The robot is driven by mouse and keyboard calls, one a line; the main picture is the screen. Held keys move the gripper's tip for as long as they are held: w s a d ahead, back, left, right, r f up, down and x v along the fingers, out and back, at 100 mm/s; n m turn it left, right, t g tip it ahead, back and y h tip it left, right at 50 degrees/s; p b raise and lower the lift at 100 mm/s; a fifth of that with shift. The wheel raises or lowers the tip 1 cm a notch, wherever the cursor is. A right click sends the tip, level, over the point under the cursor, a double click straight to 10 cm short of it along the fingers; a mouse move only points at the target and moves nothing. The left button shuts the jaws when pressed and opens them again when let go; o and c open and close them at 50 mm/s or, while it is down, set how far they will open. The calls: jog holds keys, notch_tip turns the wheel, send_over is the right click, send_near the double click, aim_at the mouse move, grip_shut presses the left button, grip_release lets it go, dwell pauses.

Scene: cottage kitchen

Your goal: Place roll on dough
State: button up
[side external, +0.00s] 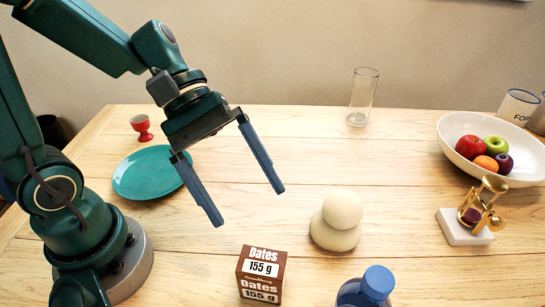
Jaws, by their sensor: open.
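A pale, round, smooth roll (342,209) rests on top of a wider pale lump of dough (334,236) on the table. The two touch, with the roll sitting upright over the dough. My gripper (250,207) is open and empty, with its two blue fingers spread wide. It hangs above the table to the left of the roll and dough, apart from both. The underside of the dough is hidden.
A Dates box (261,285) and a blue-capped bottle (368,290) stand at the front. A teal plate (140,181) and red egg cup (141,127) are left. A glass (362,98) stands behind. A fruit bowl (460,159) and brass instrument (470,235) are right.

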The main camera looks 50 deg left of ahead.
jog(key=s+a+r+m+t+y, duration=0.2)
jog(key=a+m+t+y, duration=0.3)
jog(key=a+m+y, duration=0.3)
jog(key=s+a+m, duration=0.1)
jog(key=m, duration=0.1)
jog(key=shift+a+r+m+y, duration=0.2)
jog(key=shift+a+m+y, duration=0.1)
jog(key=shift+a+y, duration=0.1)
